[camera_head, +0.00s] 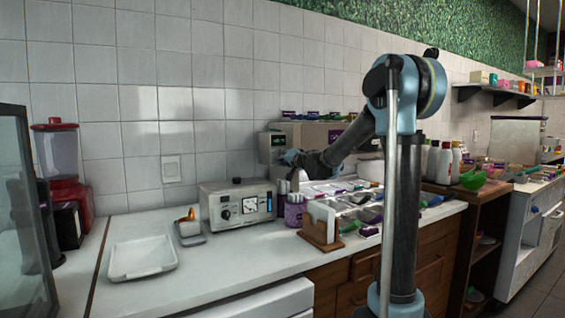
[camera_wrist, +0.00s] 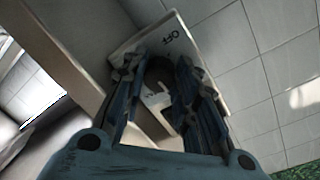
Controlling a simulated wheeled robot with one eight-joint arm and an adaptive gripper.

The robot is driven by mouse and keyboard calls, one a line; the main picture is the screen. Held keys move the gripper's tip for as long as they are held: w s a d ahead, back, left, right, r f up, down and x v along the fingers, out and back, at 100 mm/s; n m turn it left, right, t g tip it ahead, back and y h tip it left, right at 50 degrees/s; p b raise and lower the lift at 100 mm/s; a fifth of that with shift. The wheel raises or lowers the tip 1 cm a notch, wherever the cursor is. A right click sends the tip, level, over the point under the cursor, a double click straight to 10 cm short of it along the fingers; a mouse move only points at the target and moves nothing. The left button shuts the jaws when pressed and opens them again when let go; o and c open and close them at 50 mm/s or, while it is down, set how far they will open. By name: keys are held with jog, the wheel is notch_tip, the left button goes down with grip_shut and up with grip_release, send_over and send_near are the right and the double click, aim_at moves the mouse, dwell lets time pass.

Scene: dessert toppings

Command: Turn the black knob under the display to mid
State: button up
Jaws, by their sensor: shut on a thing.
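My gripper (camera_head: 288,158) reaches to the front of a beige box-shaped machine (camera_head: 268,138) by the tiled wall. In the wrist view, the two fingers of my gripper (camera_wrist: 155,75) are closed around a dark round knob (camera_wrist: 158,72) on a pale panel (camera_wrist: 128,52). The panel carries the word OFF (camera_wrist: 166,38), seen upside down. The fingers cover the sides of the knob, and I cannot tell its pointer setting. In the head view my gripper hides the knob. No display can be made out on this machine.
A separate white device (camera_head: 238,204) with a dial and black knob stands on the counter to the left. Also there are a white tray (camera_head: 142,258), a red blender (camera_head: 62,160), a purple-labelled jar (camera_head: 294,212) and a wooden holder (camera_head: 319,230). Topping bins fill the right.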

dwell(0.5)
jog(key=o, duration=0.8)
jog(key=shift+w+f, duration=0.1)
jog(key=shift+v, duration=6.05)
jog(key=shift+c, duration=0.2)
